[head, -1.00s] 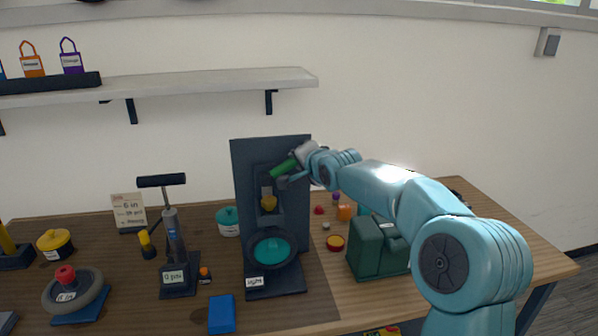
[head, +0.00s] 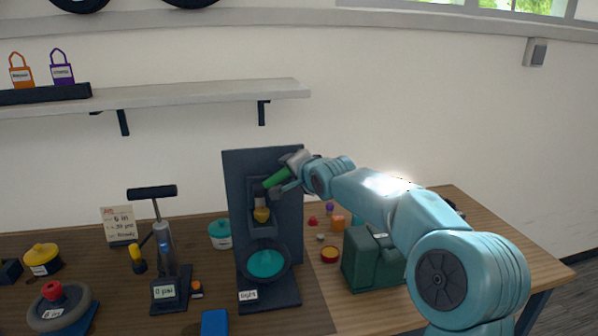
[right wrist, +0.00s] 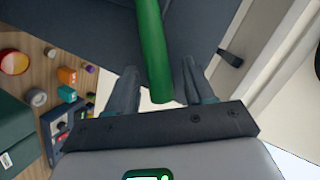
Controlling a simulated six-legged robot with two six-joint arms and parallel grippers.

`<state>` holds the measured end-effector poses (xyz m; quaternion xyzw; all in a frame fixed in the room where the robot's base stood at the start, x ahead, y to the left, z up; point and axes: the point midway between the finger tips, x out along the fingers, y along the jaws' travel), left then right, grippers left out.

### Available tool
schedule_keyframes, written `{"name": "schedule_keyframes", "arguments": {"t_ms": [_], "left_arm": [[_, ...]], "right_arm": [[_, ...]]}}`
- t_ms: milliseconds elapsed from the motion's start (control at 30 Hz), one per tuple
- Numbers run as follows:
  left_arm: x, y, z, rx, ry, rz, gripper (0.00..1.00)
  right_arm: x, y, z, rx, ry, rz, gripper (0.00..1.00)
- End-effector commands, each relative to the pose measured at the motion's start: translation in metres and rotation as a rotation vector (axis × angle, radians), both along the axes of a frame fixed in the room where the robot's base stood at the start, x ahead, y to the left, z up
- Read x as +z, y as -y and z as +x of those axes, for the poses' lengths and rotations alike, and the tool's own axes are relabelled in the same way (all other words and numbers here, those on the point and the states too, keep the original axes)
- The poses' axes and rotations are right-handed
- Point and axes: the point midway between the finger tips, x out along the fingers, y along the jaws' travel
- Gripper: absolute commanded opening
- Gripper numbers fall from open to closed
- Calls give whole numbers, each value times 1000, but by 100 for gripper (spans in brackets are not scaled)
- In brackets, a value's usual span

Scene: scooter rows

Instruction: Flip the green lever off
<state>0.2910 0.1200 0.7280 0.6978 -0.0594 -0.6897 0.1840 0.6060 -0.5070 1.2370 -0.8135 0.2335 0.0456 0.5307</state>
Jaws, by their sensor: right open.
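The green lever (head: 275,178) is a thick bar on a dark upright panel (head: 236,178) on the table. It slants up to the right, toward my gripper. My right gripper (head: 284,180) is at the lever's upper right end. In the right wrist view the lever (right wrist: 153,50) runs between the two open fingers (right wrist: 158,88), with its rounded end near the gripper's palm. A gap shows on either side of it. Below the lever the panel has a yellow part (head: 261,213) and a teal disc (head: 267,262) in a dark ring. My left gripper is not in view.
A dark green case (head: 365,265) stands right of the panel, with small coloured items (head: 329,254) between. A pump (head: 165,245) and a teal pot (head: 220,234) stand left. A shelf (head: 200,92) hangs on the wall at upper left.

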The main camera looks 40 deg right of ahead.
Motion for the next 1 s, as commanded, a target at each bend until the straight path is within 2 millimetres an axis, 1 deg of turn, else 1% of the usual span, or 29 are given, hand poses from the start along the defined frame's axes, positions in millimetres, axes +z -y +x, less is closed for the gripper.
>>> {"name": "schedule_keyframes", "arguments": {"t_ms": [67,167,300,500,600,700,800,1000], "left_arm": [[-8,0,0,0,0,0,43],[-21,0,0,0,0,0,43],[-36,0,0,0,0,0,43],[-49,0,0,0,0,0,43],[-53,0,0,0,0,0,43],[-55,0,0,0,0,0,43],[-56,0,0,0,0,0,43],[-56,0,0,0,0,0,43]], "right_arm": [[0,-3,-8,1,2,0,53],[5,-10,-26,0,5,-1,53],[18,-23,-60,1,7,-3,53],[37,-40,-105,0,6,-2,53],[43,-46,-122,1,6,-2,53],[48,-51,-134,0,5,-2,53],[51,-53,-140,0,3,-1,53],[52,-54,-143,0,2,-2,53]]}}
